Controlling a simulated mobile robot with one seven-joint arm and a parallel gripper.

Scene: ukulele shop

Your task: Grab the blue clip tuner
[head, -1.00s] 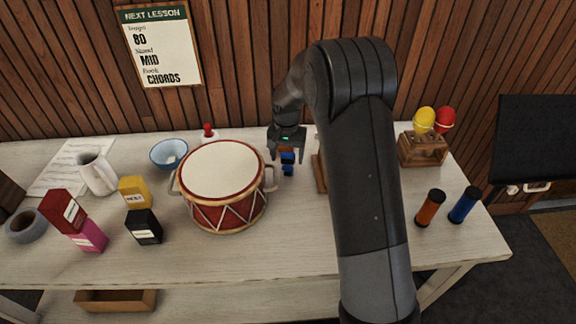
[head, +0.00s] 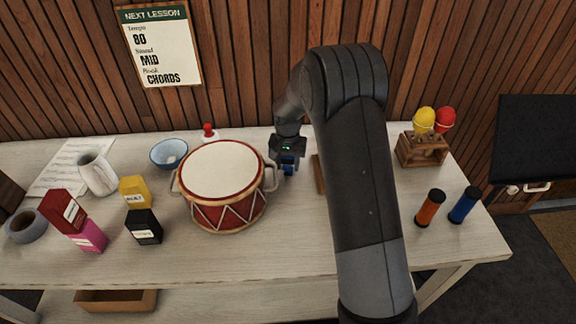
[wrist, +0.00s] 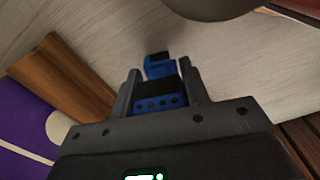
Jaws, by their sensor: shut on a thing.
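The blue clip tuner (head: 288,169) is a small blue and black piece on the white table, just right of the drum. In the wrist view the blue clip tuner (wrist: 158,88) sits between the two fingers. My gripper (head: 287,162) points down over it and is shut on it. In the wrist view the fingers of my gripper (wrist: 158,95) lie along both its sides. Whether the tuner still touches the table is hard to tell.
A red and white drum (head: 222,186) stands close left of my gripper. A wooden piece (head: 319,174) is close right, partly behind my arm. A shaker rack (head: 422,149) and two shakers, orange (head: 430,208) and blue (head: 464,205), stand further right.

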